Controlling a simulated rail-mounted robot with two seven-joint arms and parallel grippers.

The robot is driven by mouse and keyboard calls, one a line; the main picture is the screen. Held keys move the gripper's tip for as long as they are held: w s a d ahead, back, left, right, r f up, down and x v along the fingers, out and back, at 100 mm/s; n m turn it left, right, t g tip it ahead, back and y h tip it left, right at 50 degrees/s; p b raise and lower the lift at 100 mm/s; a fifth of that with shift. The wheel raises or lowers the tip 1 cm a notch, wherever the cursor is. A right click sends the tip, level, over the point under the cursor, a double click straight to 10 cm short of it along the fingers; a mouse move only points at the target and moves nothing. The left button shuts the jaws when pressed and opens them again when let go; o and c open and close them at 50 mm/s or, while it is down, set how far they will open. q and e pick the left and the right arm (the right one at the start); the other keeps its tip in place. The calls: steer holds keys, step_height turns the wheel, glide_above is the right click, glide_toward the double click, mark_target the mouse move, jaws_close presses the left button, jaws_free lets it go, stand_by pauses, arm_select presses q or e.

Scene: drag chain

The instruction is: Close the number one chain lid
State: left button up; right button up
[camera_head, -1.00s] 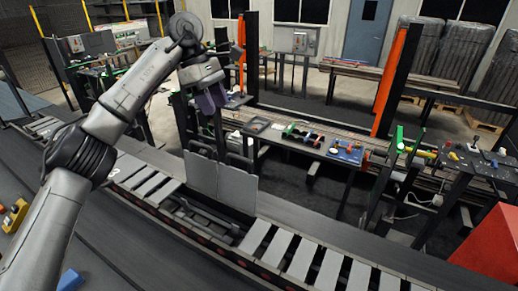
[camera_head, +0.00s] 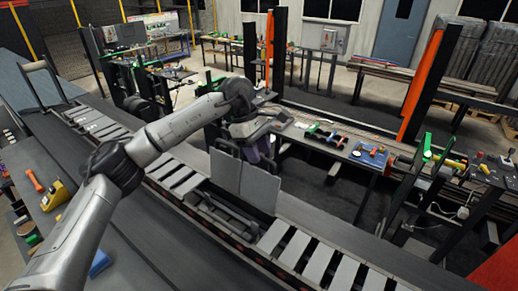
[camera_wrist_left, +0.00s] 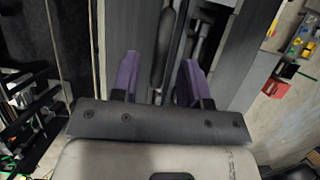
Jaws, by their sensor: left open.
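The drag chain (camera_head: 315,262) is a long row of light grey slats in a dark channel, running from back left to front right. Two grey lid plates (camera_head: 225,170) (camera_head: 258,187) stand raised side by side over an open stretch with dark lines inside. I cannot read a number on either. My left gripper (camera_head: 262,155) is behind the upper edges of the raised plates, partly hidden by them. In the left wrist view its purple fingers (camera_wrist_left: 158,75) are apart, with a dark rod-like part visible between them. I cannot tell if they touch a plate. My right gripper is out of view.
A workbench (camera_head: 330,147) with tools stands behind the chain, close to my left gripper. Black posts and an orange upright (camera_head: 420,85) rise beyond it. A side table at the left holds a yellow tool (camera_head: 55,195) and a blue block (camera_head: 99,263).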

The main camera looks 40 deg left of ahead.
arm_select(q)
steer(key=shift+d+f, duration=0.1)
steer(key=shift+f, duration=0.2)
jaws_close()
stand_by(0.5)
